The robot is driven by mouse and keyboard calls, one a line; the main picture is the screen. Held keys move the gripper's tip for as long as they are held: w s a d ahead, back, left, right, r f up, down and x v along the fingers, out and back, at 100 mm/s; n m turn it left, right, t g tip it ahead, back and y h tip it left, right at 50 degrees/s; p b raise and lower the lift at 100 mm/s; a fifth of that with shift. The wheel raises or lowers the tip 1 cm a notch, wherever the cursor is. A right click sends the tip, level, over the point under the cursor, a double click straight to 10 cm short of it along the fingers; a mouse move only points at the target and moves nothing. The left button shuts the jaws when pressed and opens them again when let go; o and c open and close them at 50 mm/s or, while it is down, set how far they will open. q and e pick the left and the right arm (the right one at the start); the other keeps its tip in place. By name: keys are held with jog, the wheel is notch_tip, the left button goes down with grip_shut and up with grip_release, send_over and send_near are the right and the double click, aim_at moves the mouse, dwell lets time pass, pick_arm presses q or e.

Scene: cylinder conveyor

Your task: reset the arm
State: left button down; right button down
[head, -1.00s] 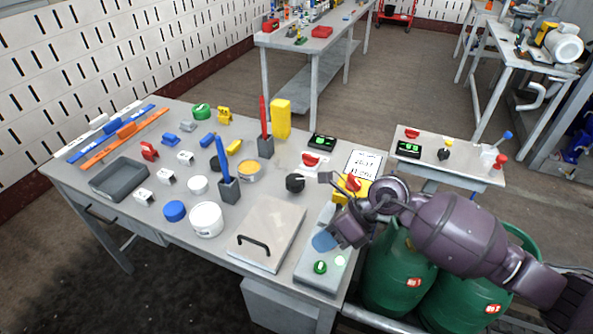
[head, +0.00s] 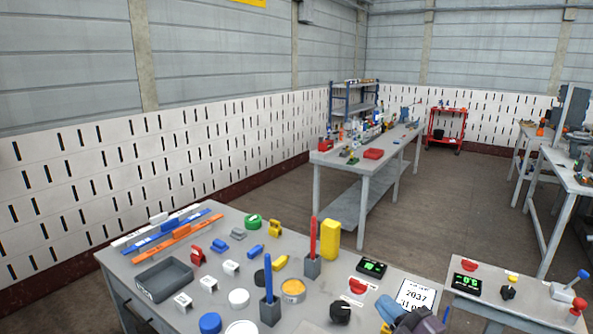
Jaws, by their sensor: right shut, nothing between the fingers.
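My right gripper (head: 412,317) shows only in part at the bottom edge, right of centre, in dark purple-grey. It is shut and empty, over the right end of the grey workbench (head: 345,270). A blue-grey piece shows at its left side; I cannot tell whether it is part of the gripper. Most of the right arm is cut off below the picture. My left gripper is not in view.
The workbench holds a grey tray (head: 164,279), a yellow block (head: 331,240), pen holders (head: 270,310), a black knob (head: 340,313) and a white display panel (head: 416,291). A small side table (head: 525,309) stands at right. Open floor lies behind.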

jog(key=s+d+f+m+h, duration=0.3)
jog(key=d+f+m+h, duration=0.25)
jog(key=f+m, duration=0.3)
jog(key=s+d+f+m+g+h, duration=0.2)
jog(key=s+f+m+g, duration=0.1)
jog(key=s+f, duration=0.5)
jog(key=s+d+f+m+g+h, duration=0.3)
jog(key=s+f+m, duration=0.3)
jog(key=s+f, duration=0.2)
jog(key=shift+s+f, duration=0.2)
jog(key=shift+s, duration=0.85)
jog(key=shift+m, duration=0.25)
